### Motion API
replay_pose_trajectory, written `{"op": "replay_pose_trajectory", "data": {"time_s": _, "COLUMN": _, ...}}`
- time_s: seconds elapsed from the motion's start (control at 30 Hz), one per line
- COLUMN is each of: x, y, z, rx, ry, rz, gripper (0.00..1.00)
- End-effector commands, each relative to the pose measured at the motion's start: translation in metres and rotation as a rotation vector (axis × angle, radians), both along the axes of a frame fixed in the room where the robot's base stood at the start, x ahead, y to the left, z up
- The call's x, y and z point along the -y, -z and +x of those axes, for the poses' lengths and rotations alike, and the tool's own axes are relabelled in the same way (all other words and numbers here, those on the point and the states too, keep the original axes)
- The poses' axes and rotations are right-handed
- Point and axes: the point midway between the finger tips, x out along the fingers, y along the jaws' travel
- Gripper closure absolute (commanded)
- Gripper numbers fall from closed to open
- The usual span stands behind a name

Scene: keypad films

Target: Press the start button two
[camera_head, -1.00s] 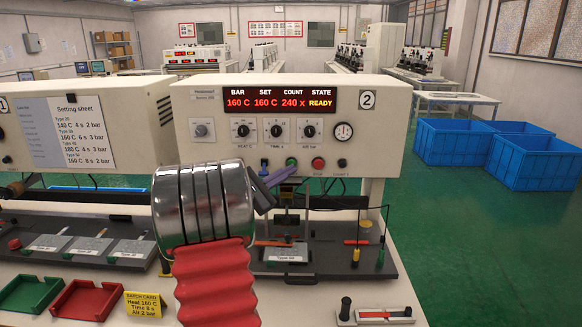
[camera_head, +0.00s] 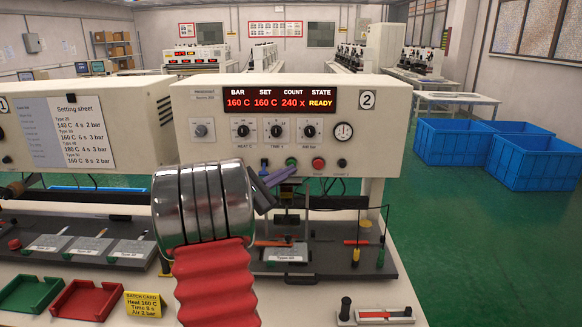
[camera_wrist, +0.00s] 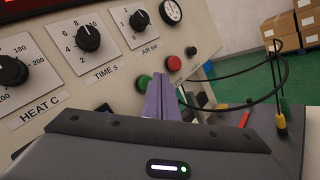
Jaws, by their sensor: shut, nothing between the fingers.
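The machine marked 2 (camera_head: 215,150) has a front panel with a green button (camera_head: 291,162), which I take for the start button; its label is hidden. The green button also shows in the wrist view (camera_wrist: 144,82), partly covered by my fingers. My gripper (camera_head: 284,175) is shut and empty, its purple fingers just below the green button in the head view. In the wrist view the fingertips (camera_wrist: 161,80) overlap the button's right side. I cannot tell whether they touch it. The display (camera_head: 278,98) reads 160 C, 160 C, 240 x, READY.
A red button (camera_head: 317,163) and a black button (camera_head: 342,163) sit right of the green one. Three black knobs (camera_head: 276,129) and a gauge (camera_head: 343,131) are above.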

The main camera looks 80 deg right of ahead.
Motion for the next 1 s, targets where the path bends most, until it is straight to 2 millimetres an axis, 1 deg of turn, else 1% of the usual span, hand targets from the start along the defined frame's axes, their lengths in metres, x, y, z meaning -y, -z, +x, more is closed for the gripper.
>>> {"op": "replay_pose_trajectory", "data": {"time_s": 0.37, "x": 0.0001, "y": 0.0000, "z": 0.0001, "rx": 0.000, "ry": 0.000, "rz": 0.000, "gripper": 1.00}}
{"op": "replay_pose_trajectory", "data": {"time_s": 0.73, "x": 0.0081, "y": -0.0012, "z": 0.0023, "rx": 0.001, "ry": 0.000, "rz": -0.001, "gripper": 1.00}}
{"op": "replay_pose_trajectory", "data": {"time_s": 1.0, "x": 0.0083, "y": -0.0012, "z": 0.0026, "rx": 0.000, "ry": 0.000, "rz": 0.000, "gripper": 1.00}}
